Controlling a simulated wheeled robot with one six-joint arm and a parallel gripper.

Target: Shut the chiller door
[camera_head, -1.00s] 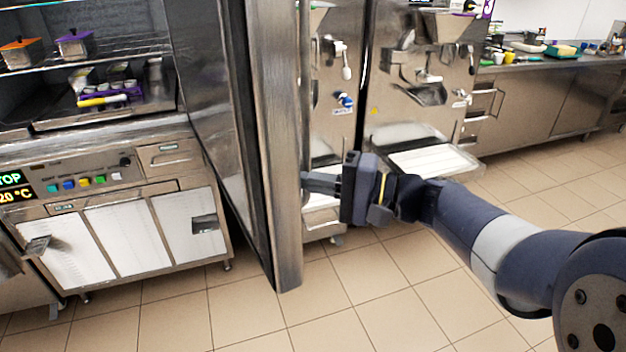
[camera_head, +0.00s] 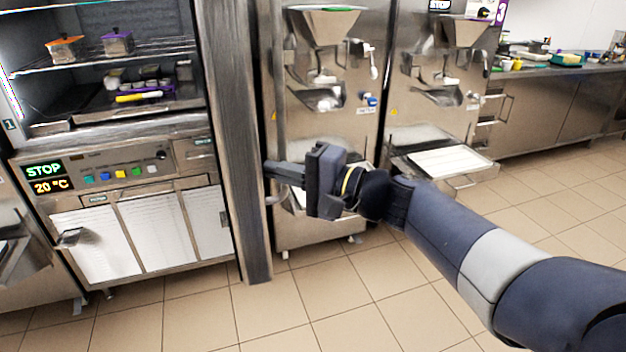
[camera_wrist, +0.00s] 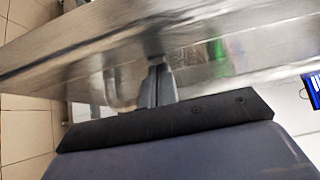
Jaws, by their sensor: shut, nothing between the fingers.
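The chiller (camera_head: 105,215) stands at the left in the head view, with its open cavity showing shelves. Its tall steel door (camera_head: 238,130) stands swung out and open, seen nearly edge-on, to the right of the cavity. My gripper (camera_head: 272,169) is shut and empty, with its fingertips at the door's right side, close to the handle (camera_head: 277,198). In the wrist view the closed fingers (camera_wrist: 158,82) point at the steel door surface (camera_wrist: 220,50). Whether they touch it I cannot tell for sure.
Inside the chiller are an orange-lidded pan (camera_head: 65,47), a purple-lidded pan (camera_head: 117,41) and a tray of items (camera_head: 140,97). Two steel machines (camera_head: 325,110) stand behind my arm. A counter (camera_head: 570,90) runs along the right. The tiled floor in front is clear.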

